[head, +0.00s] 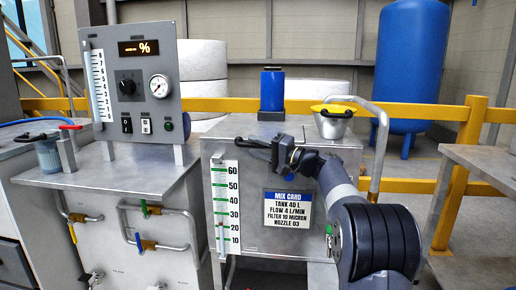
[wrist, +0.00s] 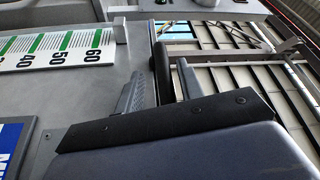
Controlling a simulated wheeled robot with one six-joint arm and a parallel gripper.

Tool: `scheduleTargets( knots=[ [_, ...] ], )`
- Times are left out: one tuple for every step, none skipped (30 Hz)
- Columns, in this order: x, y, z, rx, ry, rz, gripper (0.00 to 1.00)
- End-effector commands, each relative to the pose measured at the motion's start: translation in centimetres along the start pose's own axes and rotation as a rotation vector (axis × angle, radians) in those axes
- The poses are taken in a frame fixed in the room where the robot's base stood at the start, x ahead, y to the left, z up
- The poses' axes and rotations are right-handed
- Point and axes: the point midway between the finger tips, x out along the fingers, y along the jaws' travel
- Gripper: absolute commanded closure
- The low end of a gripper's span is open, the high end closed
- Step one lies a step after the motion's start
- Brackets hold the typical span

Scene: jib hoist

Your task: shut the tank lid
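The tank (head: 225,160) is the grey metal box in the middle of the head view, with a level scale and a mix card on its front. Its flat grey top (head: 300,127) shows beyond my gripper; I cannot tell how far any lid is raised. A dark bar, seemingly a handle (wrist: 171,75), lies between the fingers of my gripper (wrist: 162,88) in the wrist view. The fingers stand apart around it, and contact with it is unclear. In the head view, my gripper (head: 268,148) is at the tank's top front edge, pointing left.
A blue cylinder (head: 272,90) stands on the back of the tank top. A control panel (head: 135,80) stands to the left. A yellow railing (head: 440,112) and a large blue vessel (head: 410,60) are behind.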

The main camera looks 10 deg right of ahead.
Motion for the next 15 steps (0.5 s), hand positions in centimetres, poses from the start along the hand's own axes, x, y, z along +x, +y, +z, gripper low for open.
scheduleTargets(
  knots=[
    [0.0, -0.1, 0.0, -0.001, 0.0, -0.001, 0.64],
    [0.0, -0.1, 0.0, -0.001, 0.0, -0.001, 0.64],
    [-0.1, -0.1, 0.0, -0.001, 0.001, -0.001, 0.64],
    [-0.2, -0.1, -0.1, -0.001, 0.001, 0.0, 0.64],
    [-0.5, -0.1, -0.1, -0.001, 0.002, 0.0, 0.64],
    [-0.8, -0.2, -0.1, -0.001, 0.002, 0.0, 0.64],
    [-1.2, -0.2, -0.1, 0.0, 0.002, 0.0, 0.64],
    [-1.7, -0.2, -0.1, 0.0, 0.002, 0.0, 0.64],
    [-2.4, -0.2, -0.1, 0.0, 0.004, 0.001, 0.64],
    [-3.0, -0.3, -0.1, -0.001, 0.004, 0.001, 0.64],
    [-3.6, -0.2, -0.2, 0.0, 0.004, 0.001, 0.64],
    [-4.5, -0.3, -0.2, 0.001, 0.005, 0.002, 0.64],
    [-5.2, -0.3, -0.1, 0.001, 0.004, 0.001, 0.64],
    [-5.8, -0.3, -0.2, 0.0, 0.005, 0.001, 0.64],
    [-6.6, -0.2, -0.1, 0.001, 0.004, 0.001, 0.64]
  ],
)
